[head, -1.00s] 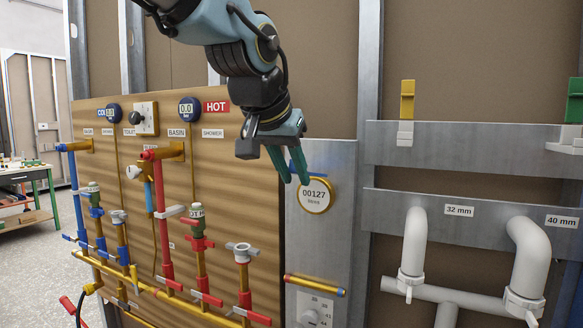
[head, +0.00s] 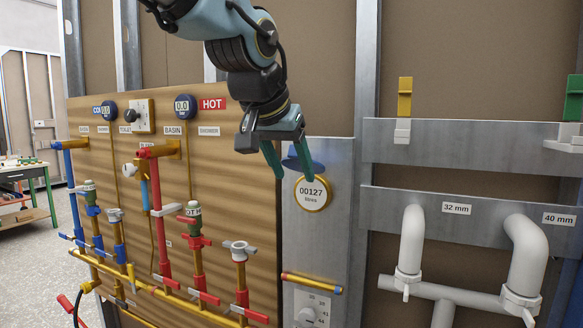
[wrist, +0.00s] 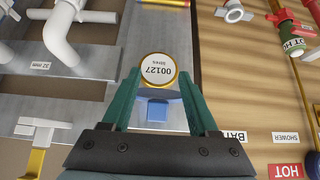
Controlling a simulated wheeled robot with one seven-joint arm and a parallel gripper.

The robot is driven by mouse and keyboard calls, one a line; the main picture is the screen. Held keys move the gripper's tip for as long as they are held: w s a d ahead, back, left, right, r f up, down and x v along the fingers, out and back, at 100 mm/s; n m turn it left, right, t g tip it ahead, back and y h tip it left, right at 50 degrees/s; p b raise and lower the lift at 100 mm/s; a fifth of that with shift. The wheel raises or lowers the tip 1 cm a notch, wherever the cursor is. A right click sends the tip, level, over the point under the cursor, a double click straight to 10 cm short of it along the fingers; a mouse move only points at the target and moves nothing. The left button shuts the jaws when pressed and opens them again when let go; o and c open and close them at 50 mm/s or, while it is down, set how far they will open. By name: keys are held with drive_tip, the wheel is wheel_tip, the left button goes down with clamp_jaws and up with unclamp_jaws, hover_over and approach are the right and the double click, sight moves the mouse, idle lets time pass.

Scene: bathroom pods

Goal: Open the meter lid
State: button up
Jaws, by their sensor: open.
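The meter dial (head: 312,195), round with a gold rim and reading 00127, is on the metal panel and is uncovered. Its blue lid (head: 310,163) stands swung up above the dial, partly hidden by my gripper in the head view. My gripper (head: 294,176) is open, its two green fingers spread and pointing down at the upper edge of the dial. In the wrist view the dial (wrist: 158,70) shows between the fingertips (wrist: 158,84). The lid (wrist: 157,110) with its tab lies between the fingers there; I cannot tell whether they touch it.
The wooden board (head: 130,230) with pipes and red and blue valves is at left. White waste pipes (head: 411,245) stand at right. The panel between meter and pipes is clear.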

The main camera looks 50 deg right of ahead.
drive_tip(key=b+v, duration=0.2)
drive_tip(key=v, duration=0.8)
drive_tip(key=shift+a+r, duration=0.25)
drive_tip(key=shift+r, duration=0.1)
